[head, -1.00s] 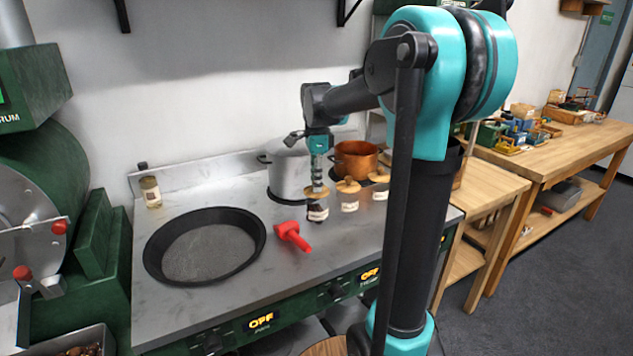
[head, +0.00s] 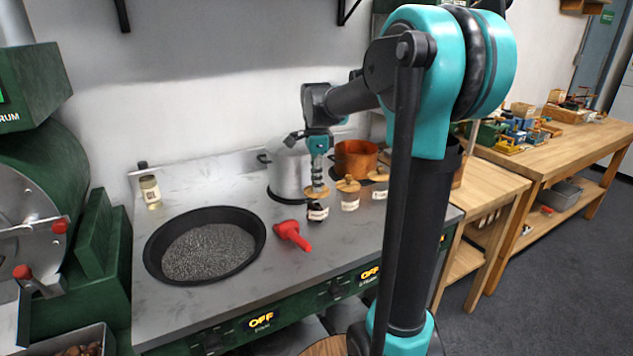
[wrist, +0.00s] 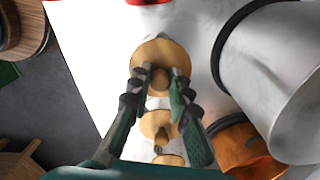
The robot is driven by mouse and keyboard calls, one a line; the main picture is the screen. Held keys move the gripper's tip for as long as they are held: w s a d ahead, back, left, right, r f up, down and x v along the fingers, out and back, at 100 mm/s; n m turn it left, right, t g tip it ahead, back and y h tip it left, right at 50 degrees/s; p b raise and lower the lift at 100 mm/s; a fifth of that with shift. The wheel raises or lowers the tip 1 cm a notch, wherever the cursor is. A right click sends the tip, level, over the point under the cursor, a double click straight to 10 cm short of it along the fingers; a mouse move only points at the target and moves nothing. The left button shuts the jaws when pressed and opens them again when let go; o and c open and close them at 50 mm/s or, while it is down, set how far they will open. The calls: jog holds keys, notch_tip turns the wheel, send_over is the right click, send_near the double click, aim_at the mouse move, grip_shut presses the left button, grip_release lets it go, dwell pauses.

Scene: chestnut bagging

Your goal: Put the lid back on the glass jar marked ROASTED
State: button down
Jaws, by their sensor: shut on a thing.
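My gripper (head: 317,183) points straight down over the front jar in a row of three on the steel counter. In the wrist view my gripper (wrist: 161,76) has its fingers shut on the knob of a round wooden lid (wrist: 152,50). In the head view this lid (head: 313,192) is level, right at the mouth of the dark-filled glass jar (head: 318,212). I cannot tell whether it rests on the rim or hovers just above. The jar's label is too small to read, and the lid hides the jar in the wrist view.
Two more lidded jars (head: 350,199) (head: 380,190) stand close behind to the right. A steel pot (head: 291,172) and a copper pot (head: 356,159) stand behind. A wide black pan (head: 205,245) is at left.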

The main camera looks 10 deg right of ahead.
jog(key=c, duration=1.3)
grip_release()
jog(key=shift+c, duration=0.2)
jog(key=shift+o, duration=0.3)
jog(key=o, duration=0.4)
jog(key=shift+r, duration=0.1)
jog(key=shift+r, duration=3.4)
